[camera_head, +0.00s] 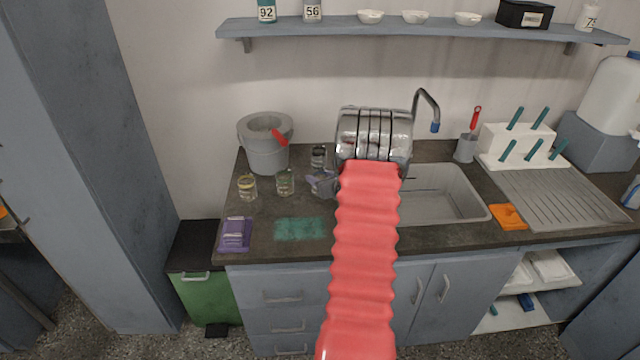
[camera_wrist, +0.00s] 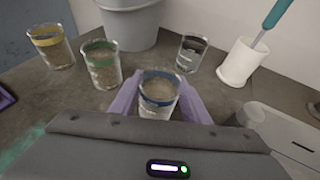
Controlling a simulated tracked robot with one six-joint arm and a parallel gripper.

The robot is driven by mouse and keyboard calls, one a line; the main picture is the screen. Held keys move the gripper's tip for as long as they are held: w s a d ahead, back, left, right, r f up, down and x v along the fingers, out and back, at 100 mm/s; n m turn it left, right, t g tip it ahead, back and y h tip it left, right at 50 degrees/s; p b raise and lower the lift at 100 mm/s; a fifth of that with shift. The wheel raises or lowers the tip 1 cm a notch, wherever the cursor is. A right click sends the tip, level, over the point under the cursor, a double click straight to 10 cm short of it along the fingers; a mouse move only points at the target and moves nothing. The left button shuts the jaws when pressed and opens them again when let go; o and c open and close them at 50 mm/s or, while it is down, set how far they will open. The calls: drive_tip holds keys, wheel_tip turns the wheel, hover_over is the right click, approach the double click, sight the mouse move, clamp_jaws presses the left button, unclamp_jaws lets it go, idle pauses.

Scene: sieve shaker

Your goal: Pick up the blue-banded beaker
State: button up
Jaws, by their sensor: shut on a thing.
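The blue-banded beaker (camera_wrist: 158,91) is a clear glass with a blue ring near its rim, upright at the centre of the wrist view. The purple fingers of my gripper (camera_wrist: 158,100) are shut on it, one on each side. Its lower part is hidden by the gripper body, so I cannot tell whether its base touches the counter. In the head view my gripper (camera_head: 322,184) is small, left of the sink, and the beaker cannot be made out clearly there.
Close by stand a green-banded beaker (camera_wrist: 102,65), a yellow-banded beaker (camera_wrist: 51,47) and a black-banded beaker (camera_wrist: 190,53). A grey bucket (camera_head: 265,150) is behind them. A white pot (camera_wrist: 242,62) holds a teal-handled tool. The sink (camera_head: 440,205) lies to the right.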

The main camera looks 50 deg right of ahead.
drive_tip(key=shift+r, duration=0.15)
wheel_tip(320, 180, up, 10)
idle(0.4)
drive_tip(key=shift+s+f, duration=0.1)
drive_tip(key=shift+f, duration=0.1)
idle(0.7)
